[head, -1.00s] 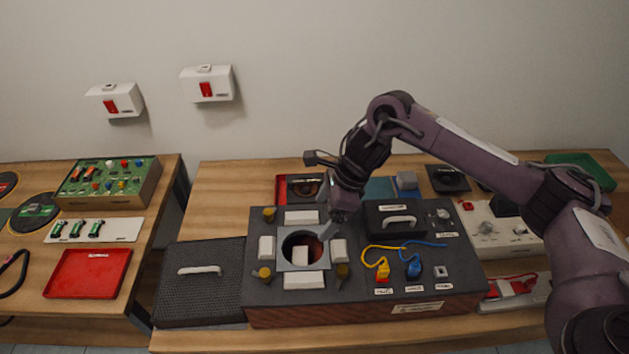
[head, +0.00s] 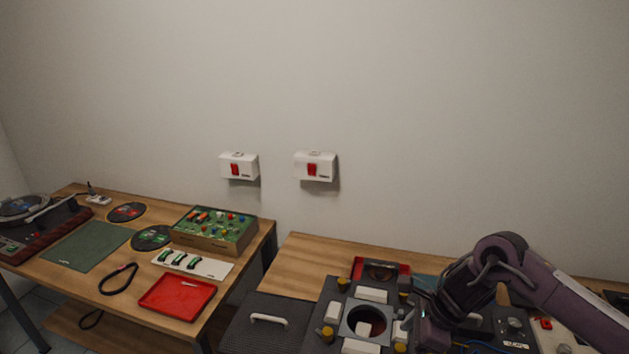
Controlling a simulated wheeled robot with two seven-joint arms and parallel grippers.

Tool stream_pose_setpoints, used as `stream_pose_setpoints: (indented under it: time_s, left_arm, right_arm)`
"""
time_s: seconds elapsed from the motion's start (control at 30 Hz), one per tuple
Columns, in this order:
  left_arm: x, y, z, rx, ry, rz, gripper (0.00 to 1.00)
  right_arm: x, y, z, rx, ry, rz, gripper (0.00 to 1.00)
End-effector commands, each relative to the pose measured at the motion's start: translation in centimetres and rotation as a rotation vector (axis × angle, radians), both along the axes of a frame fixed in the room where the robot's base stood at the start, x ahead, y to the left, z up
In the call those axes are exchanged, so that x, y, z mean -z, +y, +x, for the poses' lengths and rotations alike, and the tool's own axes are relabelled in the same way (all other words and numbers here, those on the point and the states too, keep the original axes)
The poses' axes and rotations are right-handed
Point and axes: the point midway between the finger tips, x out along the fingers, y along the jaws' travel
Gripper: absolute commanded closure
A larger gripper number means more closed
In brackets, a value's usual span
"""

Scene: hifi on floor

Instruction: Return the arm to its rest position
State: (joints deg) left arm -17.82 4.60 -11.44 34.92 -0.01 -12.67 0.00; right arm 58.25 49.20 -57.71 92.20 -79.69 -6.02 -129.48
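My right arm comes in from the lower right of the head view. Its gripper (head: 432,328) is over the dark hifi unit (head: 343,294), just right of the unit's round opening. The fingers are too dark and small to tell whether they are open or shut. The hifi unit has white blocks around the opening, and a white block (head: 363,328) sits inside it. The unit's front is cut off by the bottom edge of the view. My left arm and gripper are not in view.
A dark panel with a white handle (head: 268,319) lies left of the unit. The left table holds a red tray (head: 177,298), a green circuit box (head: 214,230), a green mat (head: 87,246) and a turntable (head: 40,222). Two white switch boxes (head: 316,166) hang on the wall.

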Motion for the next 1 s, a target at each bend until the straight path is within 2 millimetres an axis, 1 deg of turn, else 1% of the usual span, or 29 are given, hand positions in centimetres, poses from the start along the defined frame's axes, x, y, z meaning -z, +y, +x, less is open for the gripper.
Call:
stream_pose_setpoints:
  time_s: [0.03,0.1,0.17,0.37,0.57,0.67,0.77,0.8,0.87,0.93,0.97,1.0]
  left_arm:
    - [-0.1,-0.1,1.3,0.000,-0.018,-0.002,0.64]
    - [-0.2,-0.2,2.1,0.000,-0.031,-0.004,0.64]
    - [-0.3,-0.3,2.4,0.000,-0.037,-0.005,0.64]
    - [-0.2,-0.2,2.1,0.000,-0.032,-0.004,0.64]
    - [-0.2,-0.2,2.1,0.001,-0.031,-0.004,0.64]
    - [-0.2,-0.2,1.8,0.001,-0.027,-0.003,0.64]
    - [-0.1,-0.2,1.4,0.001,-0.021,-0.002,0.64]
    - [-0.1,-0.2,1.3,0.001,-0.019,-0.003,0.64]
    - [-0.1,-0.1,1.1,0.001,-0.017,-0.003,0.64]
    - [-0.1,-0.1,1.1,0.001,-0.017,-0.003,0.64]
    - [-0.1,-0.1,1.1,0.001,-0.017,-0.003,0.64]
    - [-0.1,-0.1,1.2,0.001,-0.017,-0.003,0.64]
  right_arm:
    - [0.0,0.0,0.0,0.000,0.000,0.000,0.15]
    - [0.5,1.2,-0.1,0.028,-0.003,0.016,0.15]
    - [0.8,2.0,-0.1,0.054,-0.006,0.029,0.15]
    - [1.7,5.3,-0.3,0.164,-0.013,0.089,0.15]
    - [2.3,9.9,-0.9,0.358,-0.002,0.201,0.15]
    - [2.2,12.4,-1.3,0.502,0.020,0.286,0.15]
    - [1.8,15.2,-2.0,0.708,0.069,0.405,0.15]
    - [1.4,16.2,-2.3,0.815,0.102,0.466,0.15]
    - [0.7,17.4,-2.7,1.011,0.168,0.569,0.15]
    - [-0.2,17.9,-3.2,1.272,0.270,0.693,0.15]
    - [-0.6,17.8,-3.4,1.390,0.320,0.744,0.15]
    - [-0.9,17.3,-3.7,1.551,0.388,0.810,0.15]
